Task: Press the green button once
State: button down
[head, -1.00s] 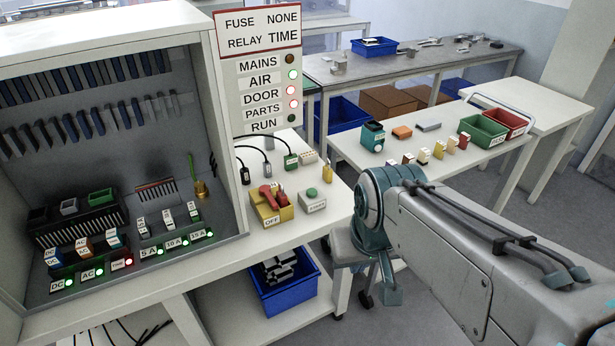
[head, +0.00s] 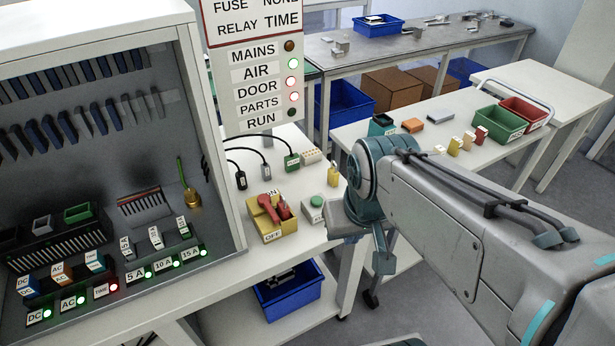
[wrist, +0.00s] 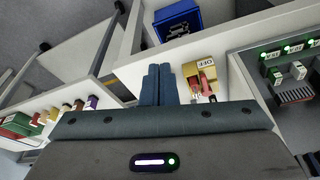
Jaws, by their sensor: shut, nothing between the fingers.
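The green button (head: 317,201) sits on top of a small pale box on the white bench, to the right of a yellow switch block (head: 268,218) with a red lever. My gripper (head: 383,262) is shut and empty. In the head view it hangs at the bench's right edge, to the right of the button box and apart from it. In the wrist view my shut teal fingers (wrist: 160,86) show beside the yellow block (wrist: 203,78). I cannot make out the button there; my gripper body may hide it.
An open cabinet (head: 100,130) with lit modules stands at the left. A signal panel (head: 262,85) rises behind the bench. A small brass part (head: 333,175) and connectors stand behind the button. A blue bin (head: 288,290) is below, and a side table (head: 500,155) holds bins at the right.

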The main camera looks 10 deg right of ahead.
jog(key=w+a+m+y+p, duration=0.4)
jog(key=w+a, duration=0.2)
jog(key=w, duration=0.2)
jog(key=m+t+p, duration=0.5)
jog(key=m+p, duration=0.1)
jog(key=m, duration=1.1)
send_over(320, 202)
notch_tip(320, 202, down, 9)
notch_tip(320, 202, down, 7)
jog(key=b, duration=0.4)
jog(key=shift+w, duration=0.1)
jog(key=shift+f+b, duration=0.8)
jog(key=shift+b, duration=0.6)
